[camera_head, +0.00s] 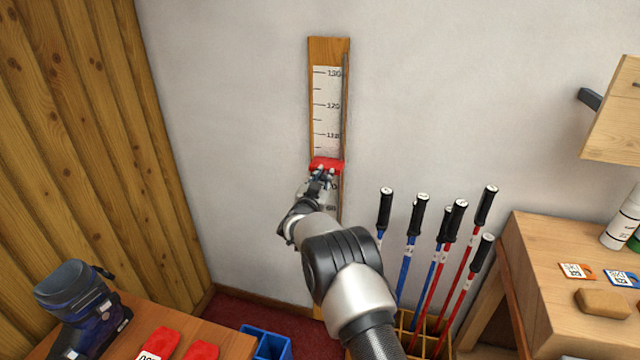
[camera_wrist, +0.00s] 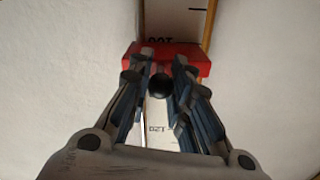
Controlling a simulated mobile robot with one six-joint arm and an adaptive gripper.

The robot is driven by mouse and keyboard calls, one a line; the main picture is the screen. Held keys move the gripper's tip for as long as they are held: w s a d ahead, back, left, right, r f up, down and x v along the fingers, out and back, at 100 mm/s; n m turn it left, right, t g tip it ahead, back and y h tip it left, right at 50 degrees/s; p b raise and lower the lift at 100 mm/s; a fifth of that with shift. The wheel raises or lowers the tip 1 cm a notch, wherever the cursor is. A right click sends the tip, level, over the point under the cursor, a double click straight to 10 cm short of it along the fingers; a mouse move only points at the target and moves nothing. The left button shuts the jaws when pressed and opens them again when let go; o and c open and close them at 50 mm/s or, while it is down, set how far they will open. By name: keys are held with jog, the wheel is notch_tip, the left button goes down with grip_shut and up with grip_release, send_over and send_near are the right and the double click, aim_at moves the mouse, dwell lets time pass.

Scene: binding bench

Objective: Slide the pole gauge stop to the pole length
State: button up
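The pole gauge (camera_head: 331,52) is an upright wooden board on the wall with a white scale; 130, 120 and 110 read from the top down. Its red stop (camera_head: 326,163) sits below the 110 mark. In the wrist view the scale is upside down; the stop (camera_wrist: 195,62) lies across it just beside the 100 mark. My gripper (camera_head: 322,178) is at the front of the stop. My fingers partly hide the stop and the scale.
Ski poles (camera_head: 416,225) with black grips, blue and red, stand in a wooden rack right of the gauge. A bench (camera_head: 545,245) at right holds tags and a tan block (camera_head: 603,303). A ski boot (camera_head: 80,305) stands lower left. The wall above the stop is clear.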

jog(key=shift+o, duration=0.2)
jog(key=v, duration=1.2)
notch_tip(320, 180, up, 11)
jog(key=s+n+g+y, duration=0.2)
jog(key=y, duration=0.3)
jog(key=s+d+r+n+g+y, duration=0.2)
jog(key=s+r, duration=0.3)
jog(key=s, duration=0.4)
jog(key=s+d+f+g, duration=0.1)
jog(key=s+d+g, duration=0.2)
jog(key=s, duration=1)
jog(key=s+d+f+n+g+h, duration=0.1)
jog(key=s+d, duration=0.4)
jog(key=s, duration=0.8)
jog(key=s+d+f+g, duration=0.3)
jog(key=s+d+g, duration=0.1)
jog(key=s, duration=1)
jog(key=shift+n+g, duration=0.3)
jog(key=shift+n, duration=0.1)
